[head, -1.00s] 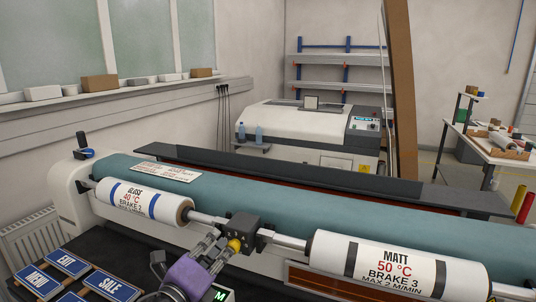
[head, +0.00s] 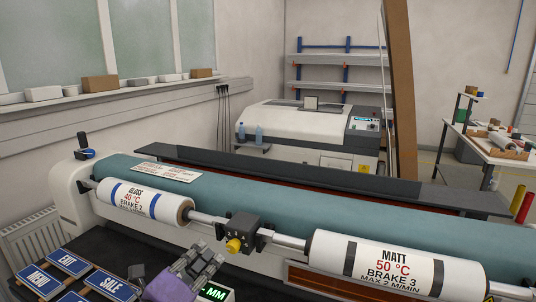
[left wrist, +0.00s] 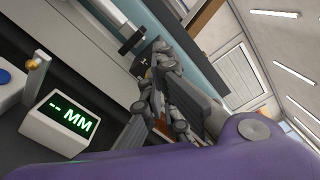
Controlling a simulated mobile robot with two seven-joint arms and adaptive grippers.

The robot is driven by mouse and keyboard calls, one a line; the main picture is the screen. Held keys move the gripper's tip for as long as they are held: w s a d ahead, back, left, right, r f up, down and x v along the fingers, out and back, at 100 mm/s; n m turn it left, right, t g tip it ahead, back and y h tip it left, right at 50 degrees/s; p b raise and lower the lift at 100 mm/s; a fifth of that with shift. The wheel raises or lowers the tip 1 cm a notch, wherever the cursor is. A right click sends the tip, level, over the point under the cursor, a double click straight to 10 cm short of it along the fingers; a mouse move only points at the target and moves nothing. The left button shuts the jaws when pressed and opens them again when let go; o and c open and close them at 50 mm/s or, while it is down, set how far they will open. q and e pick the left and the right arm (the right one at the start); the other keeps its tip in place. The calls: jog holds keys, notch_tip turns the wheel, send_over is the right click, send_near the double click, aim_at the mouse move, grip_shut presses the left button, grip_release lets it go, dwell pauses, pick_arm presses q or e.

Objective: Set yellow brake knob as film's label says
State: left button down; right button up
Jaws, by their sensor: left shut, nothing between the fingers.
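The yellow brake knob (head: 234,246) sits on the front of a black block (head: 245,228) on the shaft between two film rolls. The left roll (head: 145,201) reads GLOSS, 40 °C, with a brake line too small to read surely. The right roll (head: 395,265) reads MATT, 50 °C, BRAKE 3, MAX 2 M/MIN. My left gripper (head: 208,258) is shut and empty, just below and left of the knob, apart from it. In the left wrist view the gripper (left wrist: 160,85) largely hides the knob area. My right gripper is not in view.
A display box (head: 216,293) reading MM stands below the gripper; it also shows in the left wrist view (left wrist: 65,125). Blue signs (head: 68,263) lie at the lower left. A teal roller (head: 300,212) runs behind the rolls. A lever (head: 83,146) stands at the machine's left end.

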pick_arm(q)
jog(key=shift+s+a+r, duration=0.1)
jog(key=shift+s+a, duration=0.05)
jog(key=shift+s, duration=0.15)
